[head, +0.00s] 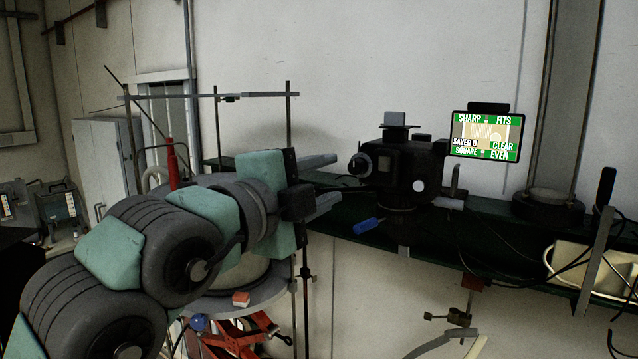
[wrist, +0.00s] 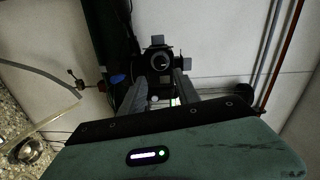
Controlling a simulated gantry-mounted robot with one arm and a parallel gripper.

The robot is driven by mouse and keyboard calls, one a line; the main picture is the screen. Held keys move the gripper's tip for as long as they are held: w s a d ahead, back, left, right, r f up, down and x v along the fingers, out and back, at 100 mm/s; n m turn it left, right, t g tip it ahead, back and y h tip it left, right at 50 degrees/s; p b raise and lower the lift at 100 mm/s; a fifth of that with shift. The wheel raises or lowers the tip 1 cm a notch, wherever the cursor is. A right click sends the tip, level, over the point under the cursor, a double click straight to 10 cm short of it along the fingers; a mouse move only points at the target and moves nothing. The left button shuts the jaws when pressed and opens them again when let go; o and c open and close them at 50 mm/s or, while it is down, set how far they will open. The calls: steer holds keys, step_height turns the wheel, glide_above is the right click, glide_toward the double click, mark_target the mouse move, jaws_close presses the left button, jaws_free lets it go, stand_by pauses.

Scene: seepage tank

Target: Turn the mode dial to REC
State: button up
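A black camera (head: 405,168) stands on the dark green bench, its lens facing left toward my gripper. It also shows in the wrist view (wrist: 159,58), lens toward me. A pale round disc (head: 419,186) is on its side; I cannot tell whether this is the mode dial, and no REC mark is legible. My gripper (head: 326,180) is left of the camera, apart from it. Its two fingers are spread with nothing between them, and the wrist view also shows the open fingers (wrist: 163,84) on either side below the lens.
A screen (head: 485,136) behind the camera reads SHARP, FITS, SAVED 0, CLEAR, SQUARE and EVEN. A blue-handled tool (head: 368,225) lies on the bench (head: 445,238) in front of the camera. Thin upright rods (head: 289,115) stand beside my arm. Cables and a metal tray (head: 590,270) are at right.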

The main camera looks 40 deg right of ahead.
mark_target(354, 169)
steer(key=shift+p+x, duration=1.3)
steer(key=shift+x, duration=1.1)
steer(key=shift+w+d, duration=0.15)
steer(key=shift+d, duration=0.2)
steer(key=shift+b+x, duration=0.4)
steer(key=shift+x, duration=0.7)
steer(key=shift+c, duration=0.6)
steer(key=shift+f, duration=0.1)
jaws_close()
